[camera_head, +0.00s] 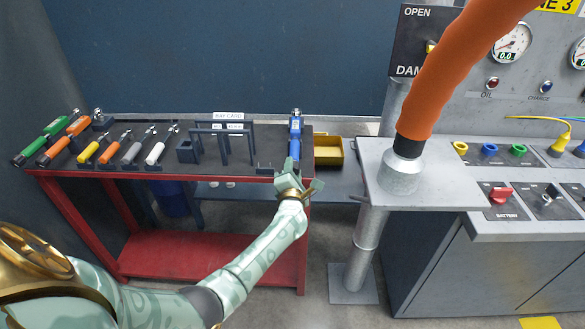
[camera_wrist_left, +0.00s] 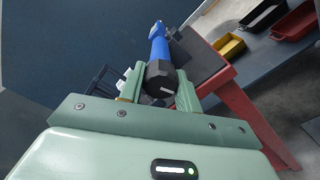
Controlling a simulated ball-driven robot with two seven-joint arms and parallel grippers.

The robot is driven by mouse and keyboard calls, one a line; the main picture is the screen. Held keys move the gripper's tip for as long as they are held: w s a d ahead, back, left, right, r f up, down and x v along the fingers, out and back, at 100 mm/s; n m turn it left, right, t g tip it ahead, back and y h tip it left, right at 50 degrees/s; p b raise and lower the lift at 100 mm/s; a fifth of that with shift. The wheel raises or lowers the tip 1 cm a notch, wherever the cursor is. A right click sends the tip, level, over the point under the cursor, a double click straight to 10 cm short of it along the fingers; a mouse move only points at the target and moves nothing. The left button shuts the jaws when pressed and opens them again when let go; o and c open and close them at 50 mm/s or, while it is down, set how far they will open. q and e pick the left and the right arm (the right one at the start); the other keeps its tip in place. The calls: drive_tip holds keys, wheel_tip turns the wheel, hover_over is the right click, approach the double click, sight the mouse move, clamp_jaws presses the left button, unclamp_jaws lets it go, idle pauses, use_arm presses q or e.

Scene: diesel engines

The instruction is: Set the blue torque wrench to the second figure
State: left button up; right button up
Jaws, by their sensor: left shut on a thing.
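The blue torque wrench (camera_head: 296,125) lies lengthwise at the right end of the red workbench (camera_head: 225,158), its ratchet head pointing away from me. My left gripper (camera_head: 289,173) is at the near end of its handle. In the left wrist view my left gripper (camera_wrist_left: 158,90) has its fingers on either side of the dark end knob of the blue torque wrench (camera_wrist_left: 159,48), shut on it. A pale mark shows on the knob's end face. Any figures on the wrench are too small to read. My right gripper is not in view.
A sign reading BAY CARD (camera_head: 228,116) stands on a dark frame left of the wrench. Green (camera_head: 45,138), orange, yellow and white-handled tools lie further left. A yellow bin (camera_head: 328,152) sits just right of the bench. A thick orange duct (camera_head: 445,75) rises at the right.

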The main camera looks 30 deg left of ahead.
use_arm(q)
drive_tip(key=shift+f, duration=0.1)
idle(0.3)
drive_tip(key=o, duration=1)
drive_tip(key=shift+c, duration=0.2)
drive_tip(key=shift+s+d, duration=0.1)
drive_tip(key=p+v, duration=0.3)
drive_tip(key=v, duration=1.3)
drive_tip(key=shift+s, duration=0.15)
